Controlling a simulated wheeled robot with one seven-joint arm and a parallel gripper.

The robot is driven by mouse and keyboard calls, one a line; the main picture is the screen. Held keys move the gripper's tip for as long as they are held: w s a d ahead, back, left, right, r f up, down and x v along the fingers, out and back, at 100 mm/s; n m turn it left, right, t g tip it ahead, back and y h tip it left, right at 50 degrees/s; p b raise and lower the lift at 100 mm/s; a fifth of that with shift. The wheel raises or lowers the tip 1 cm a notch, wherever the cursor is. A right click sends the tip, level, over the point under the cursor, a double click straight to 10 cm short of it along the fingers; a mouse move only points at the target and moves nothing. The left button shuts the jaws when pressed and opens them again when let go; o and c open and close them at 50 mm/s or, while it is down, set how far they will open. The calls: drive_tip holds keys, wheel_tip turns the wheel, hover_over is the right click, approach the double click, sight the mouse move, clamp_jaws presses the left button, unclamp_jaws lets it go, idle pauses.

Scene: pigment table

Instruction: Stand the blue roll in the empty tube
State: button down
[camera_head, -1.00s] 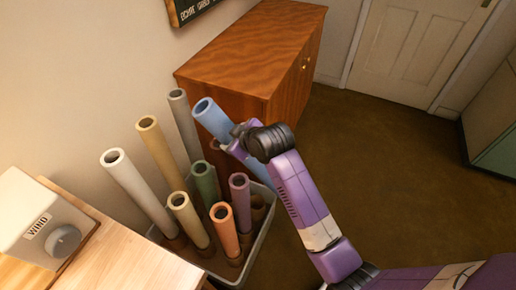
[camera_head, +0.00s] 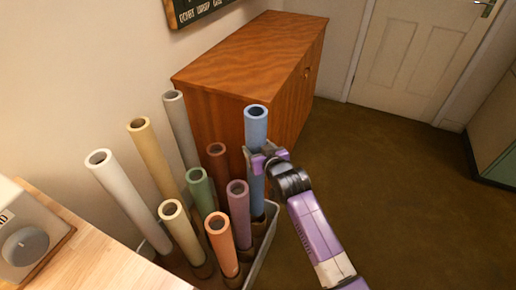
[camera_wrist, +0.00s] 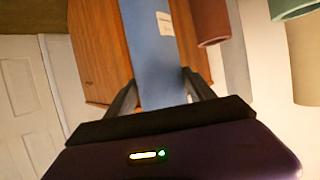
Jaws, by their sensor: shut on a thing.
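The blue roll (camera_head: 256,126) stands close to upright at the right back of the bin in the head view. My gripper (camera_head: 262,157) is shut on it around its upper half. In the wrist view the blue roll (camera_wrist: 150,50) runs between the two fingers of my gripper (camera_wrist: 158,88), with a pale label on it. The roll's lower end comes down at a short brown tube (camera_head: 258,226) in the bin's right back part. I cannot tell whether the end is inside the tube or just over it.
The bin (camera_head: 262,250) holds several other rolls: white (camera_head: 125,195), yellow, grey, green, dark red (camera_head: 218,160), cream, orange and purple (camera_head: 239,210). The purple and dark red rolls are nearest the blue one. A wooden cabinet (camera_head: 240,60) stands behind. Floor at right is clear.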

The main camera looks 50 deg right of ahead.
wheel_tip(320, 180, down, 13)
drive_tip(key=b, duration=0.9)
drive_tip(key=shift+f+b, duration=0.2)
drive_tip(key=shift+b, duration=0.2)
idle(0.4)
drive_tip(key=shift+c, duration=1.8)
unclamp_jaws()
drive_tip(key=shift+o, duration=0.5)
drive_tip(key=shift+f, duration=0.1)
